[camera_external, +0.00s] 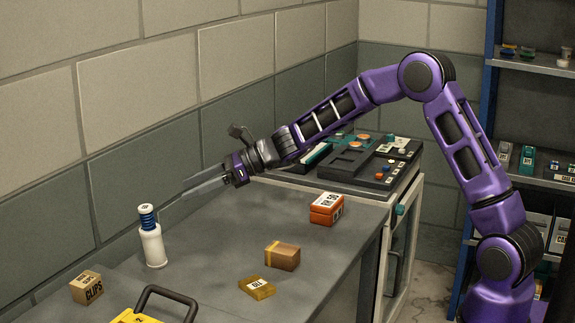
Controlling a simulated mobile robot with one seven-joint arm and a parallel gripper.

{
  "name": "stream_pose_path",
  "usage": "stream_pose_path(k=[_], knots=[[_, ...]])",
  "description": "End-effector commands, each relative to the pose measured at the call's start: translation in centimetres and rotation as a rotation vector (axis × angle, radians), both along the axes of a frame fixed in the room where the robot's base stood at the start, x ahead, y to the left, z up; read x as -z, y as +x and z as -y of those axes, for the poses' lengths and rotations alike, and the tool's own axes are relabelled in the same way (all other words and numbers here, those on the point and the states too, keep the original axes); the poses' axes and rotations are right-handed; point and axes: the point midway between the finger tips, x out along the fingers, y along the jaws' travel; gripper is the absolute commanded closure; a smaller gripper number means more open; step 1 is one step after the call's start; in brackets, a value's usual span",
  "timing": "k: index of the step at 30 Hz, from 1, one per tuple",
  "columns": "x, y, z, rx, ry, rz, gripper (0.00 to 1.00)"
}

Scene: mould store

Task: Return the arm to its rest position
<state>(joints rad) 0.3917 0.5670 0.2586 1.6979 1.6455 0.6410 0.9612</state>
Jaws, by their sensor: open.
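My gripper (188,187) is at the end of my purple arm, which reaches left over the grey table (205,262). Its fingers point left and slightly down, above the table. They are apart, with nothing seen between them. A white bottle with a blue ribbed top (152,243) stands upright just beyond the fingertips, to their lower left. In this view one fingertip comes close to the blue top; I cannot tell whether they touch.
On the table are an orange box (326,208), a brown box with a yellow band (282,256), a yellow packet (256,288), a clips box (86,287) and a yellow case with a dark handle (137,316). A control panel (350,162) is behind; shelves (545,182) stand right.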

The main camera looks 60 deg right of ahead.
Motion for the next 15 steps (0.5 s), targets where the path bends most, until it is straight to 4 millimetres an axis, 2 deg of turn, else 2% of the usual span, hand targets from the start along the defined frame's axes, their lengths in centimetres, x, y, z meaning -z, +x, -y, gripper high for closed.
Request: stream_pose_path(k=[11,15], knots=[[-0.16,-0.38,0.26,0.000,-0.001,-0.001,0.28],[0.60,-0.25,0.85,0.007,-0.077,-0.002,0.28]])
